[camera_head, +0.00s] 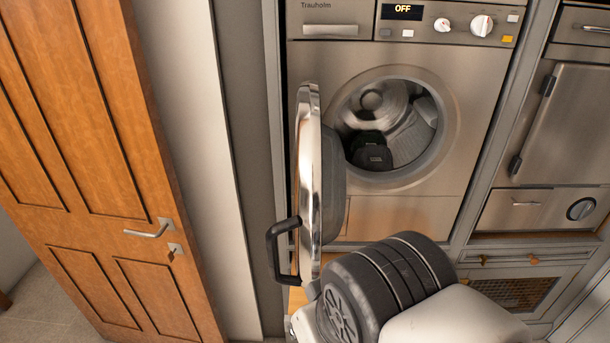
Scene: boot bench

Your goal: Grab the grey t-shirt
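I cannot make out a grey t-shirt for sure. Inside the open washing machine drum (405,100), a dark, rounded bundle (374,157) with a small pale mark lies at the bottom front; I cannot tell what it is. A pale patch shows at the drum's right side, and it is unclear whether it is cloth or metal. My gripper is not in view. Only my arm's black joint and pale link show at the bottom, in front of the machine.
The washing machine (455,180) has its round door (308,180) swung open to the left, with a black handle (280,250) jutting out. Its display reads OFF. A wooden door (100,150) stands at left. An oven-like metal unit (565,125) is at right. The drum opening is unblocked.

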